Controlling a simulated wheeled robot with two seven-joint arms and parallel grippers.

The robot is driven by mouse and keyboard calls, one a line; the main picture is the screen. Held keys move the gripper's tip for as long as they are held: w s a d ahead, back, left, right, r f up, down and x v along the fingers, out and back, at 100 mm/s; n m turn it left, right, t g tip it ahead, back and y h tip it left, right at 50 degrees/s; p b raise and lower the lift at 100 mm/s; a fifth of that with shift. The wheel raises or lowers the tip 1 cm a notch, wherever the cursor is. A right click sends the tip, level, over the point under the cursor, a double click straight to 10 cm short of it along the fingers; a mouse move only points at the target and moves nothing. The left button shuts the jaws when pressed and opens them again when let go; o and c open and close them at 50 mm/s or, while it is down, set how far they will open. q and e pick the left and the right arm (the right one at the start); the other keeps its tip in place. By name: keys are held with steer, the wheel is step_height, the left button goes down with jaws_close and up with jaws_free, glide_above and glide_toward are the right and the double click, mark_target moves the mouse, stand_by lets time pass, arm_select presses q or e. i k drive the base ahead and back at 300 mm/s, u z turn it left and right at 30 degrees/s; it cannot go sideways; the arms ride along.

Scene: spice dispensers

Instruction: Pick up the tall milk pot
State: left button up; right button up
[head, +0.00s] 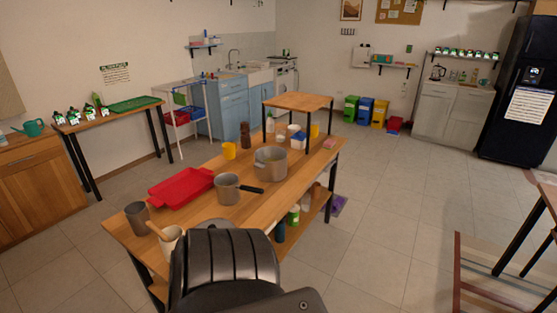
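Two grey metal pots stand upright on the wooden island table (200,207) in the head view. A smaller pot (227,190) has a long black handle pointing right. A larger, wider pot (271,162) stands behind it and to the right. A dark grey cylindrical cup (136,216) stands at the table's near left end. I cannot tell for sure which of these is the tall milk pot; the pot with the black handle looks most like one. Neither of my grippers is in view.
A red tray (181,186) lies left of the pots. A cream holder with a wooden utensil (171,240) stands at the near edge, partly hidden by a black part of mine. A raised wooden shelf (298,101) stands over the far end. Floor is open to the right.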

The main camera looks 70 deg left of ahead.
mark_target(227, 187)
steer(key=u, duration=0.15)
steer(key=i, duration=1.1)
steer(key=u, duration=1.45)
steer(key=i, duration=0.85)
steer(key=u, duration=0.85)
